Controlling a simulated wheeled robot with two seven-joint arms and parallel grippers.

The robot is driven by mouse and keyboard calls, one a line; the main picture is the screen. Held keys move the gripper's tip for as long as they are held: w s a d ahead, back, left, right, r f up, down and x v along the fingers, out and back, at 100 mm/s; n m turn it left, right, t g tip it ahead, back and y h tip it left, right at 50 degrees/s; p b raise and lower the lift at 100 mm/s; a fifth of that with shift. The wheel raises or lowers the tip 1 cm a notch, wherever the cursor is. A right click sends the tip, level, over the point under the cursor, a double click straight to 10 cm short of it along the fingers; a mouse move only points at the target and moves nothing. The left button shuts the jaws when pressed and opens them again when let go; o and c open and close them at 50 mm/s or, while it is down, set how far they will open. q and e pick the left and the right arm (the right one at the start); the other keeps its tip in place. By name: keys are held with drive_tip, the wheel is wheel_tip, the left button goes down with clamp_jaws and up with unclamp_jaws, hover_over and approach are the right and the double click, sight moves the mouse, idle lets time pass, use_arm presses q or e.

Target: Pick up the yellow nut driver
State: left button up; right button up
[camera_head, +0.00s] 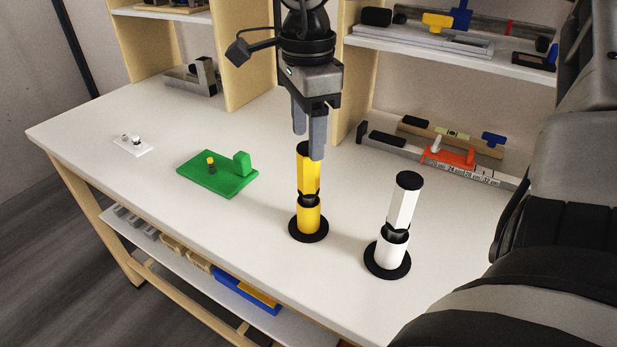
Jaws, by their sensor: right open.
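The yellow nut driver (307,182) stands upright in a yellow holder on a round black base (309,237). It has a black cap on top. My right gripper (308,146) points down from above and is open. Its fingertips are at the height of the black cap; the nearer finger overlaps the cap's right edge in the picture, and the other is up and to the left. I cannot tell whether the cap is between the fingers. My left gripper is not in view.
A white driver (403,203) stands upright in a similar holder just right of the yellow one. A green block plate (218,174) and a small white plate (132,145) lie to the left. Shelves with measuring tools, including a red slider (448,158), stand behind. The table front is clear.

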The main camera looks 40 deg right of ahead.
sight(309, 162)
drive_tip(key=f, duration=0.3)
drive_tip(key=f+p, duration=0.1)
drive_tip(key=f, duration=0.1)
drive_tip(key=shift+s+a+f, duration=0.1)
drive_tip(key=shift+s+f, duration=0.15)
drive_tip(key=shift+f, duration=0.05)
drive_tip(key=c, duration=1.1)
